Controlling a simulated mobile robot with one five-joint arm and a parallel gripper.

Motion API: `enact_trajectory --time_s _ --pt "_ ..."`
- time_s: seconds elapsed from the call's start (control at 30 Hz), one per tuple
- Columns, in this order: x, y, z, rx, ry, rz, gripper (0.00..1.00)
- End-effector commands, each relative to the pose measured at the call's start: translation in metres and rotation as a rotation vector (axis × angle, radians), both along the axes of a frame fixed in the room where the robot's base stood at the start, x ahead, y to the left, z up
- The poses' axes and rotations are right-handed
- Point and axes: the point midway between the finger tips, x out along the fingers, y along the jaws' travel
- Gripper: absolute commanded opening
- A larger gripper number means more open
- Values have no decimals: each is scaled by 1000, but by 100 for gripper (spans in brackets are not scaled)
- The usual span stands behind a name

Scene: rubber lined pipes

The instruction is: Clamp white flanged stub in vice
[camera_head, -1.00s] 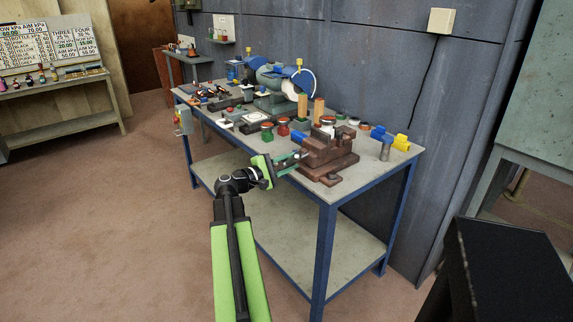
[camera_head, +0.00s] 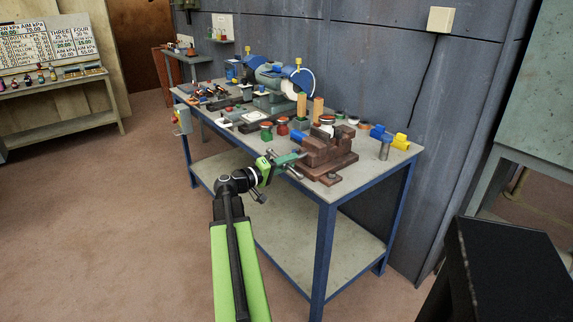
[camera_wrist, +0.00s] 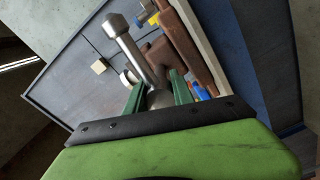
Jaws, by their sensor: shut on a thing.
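The reddish-brown vice (camera_head: 327,155) stands at the near right end of the bench; its brown body also shows in the wrist view (camera_wrist: 163,53). The white flanged stub (camera_head: 327,122) appears upright at the top of the vice jaws, and a white round part shows beside the vice in the wrist view (camera_wrist: 127,77). I cannot tell how tightly the jaws hold it. My gripper (camera_head: 285,160) is at the vice's front, its green fingers shut on the steel vice handle (camera_wrist: 125,40), a bar with a knobbed end. The bar's lower part is hidden by my gripper.
A black surface (camera_head: 510,265) stands at the lower right. The floor at left is clear.

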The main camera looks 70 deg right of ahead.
Motion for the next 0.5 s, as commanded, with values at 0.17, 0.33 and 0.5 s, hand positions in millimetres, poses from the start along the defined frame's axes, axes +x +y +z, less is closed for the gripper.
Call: enact_trajectory --time_s 0.17,0.33,0.5 --pt "3 -2 2 -45 -58 9 0" --pt "4 -2 2 -70 -95 10 0" --pt "4 -1 2 -83 -117 11 0"
